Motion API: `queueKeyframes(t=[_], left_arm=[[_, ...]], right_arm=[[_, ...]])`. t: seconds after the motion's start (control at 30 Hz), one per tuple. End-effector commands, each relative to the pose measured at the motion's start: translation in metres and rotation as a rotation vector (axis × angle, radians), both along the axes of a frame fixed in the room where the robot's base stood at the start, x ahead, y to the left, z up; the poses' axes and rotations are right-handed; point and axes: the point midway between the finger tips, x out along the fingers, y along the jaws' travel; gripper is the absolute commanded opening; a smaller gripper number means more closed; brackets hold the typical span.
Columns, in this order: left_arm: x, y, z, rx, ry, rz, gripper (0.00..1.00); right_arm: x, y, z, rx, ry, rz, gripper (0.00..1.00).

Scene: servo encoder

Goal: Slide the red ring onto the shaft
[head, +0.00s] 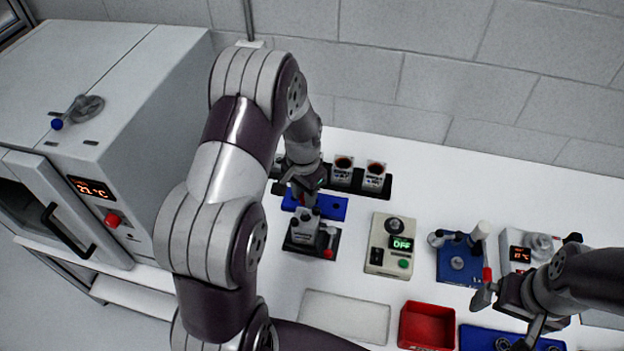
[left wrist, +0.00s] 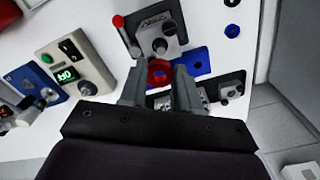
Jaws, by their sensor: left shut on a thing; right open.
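The red ring (left wrist: 159,72) shows in the left wrist view between the fingertips of my left gripper (left wrist: 159,84), which is shut on it. In the head view my left gripper (head: 303,192) hangs just behind a grey device (head: 305,228) on a black base; the ring cannot be made out there. In the left wrist view this device (left wrist: 160,28) has a round dark post (left wrist: 159,46), likely the shaft, and a red-tipped lever. The ring appears beside the post, apart from it in the picture; the height between them is unclear. My right gripper (head: 505,306) is open at the right.
A blue plate (head: 330,208) lies behind the device, with a black rack (head: 378,188) of small cups beyond. A control box (head: 391,245) reading OFF and a blue fixture (head: 460,262) stand to the right. A red bin (head: 427,327) and pale tray (head: 345,315) lie in front.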

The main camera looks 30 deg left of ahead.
Motion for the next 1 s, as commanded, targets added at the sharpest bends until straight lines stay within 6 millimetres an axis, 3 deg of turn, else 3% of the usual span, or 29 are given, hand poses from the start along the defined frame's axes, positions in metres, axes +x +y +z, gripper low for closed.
queueKeyframes(t=[0.27,1.0], left_arm=[[0.000,0.000,-0.041,0.000,-0.001,0.001,0.03],[-0.009,-0.001,-0.034,0.001,-0.001,0.001,0.03]], right_arm=[[0.000,0.000,-0.035,0.000,0.000,0.000,1.00],[0.001,0.000,-0.025,0.000,-0.001,0.000,1.00]])
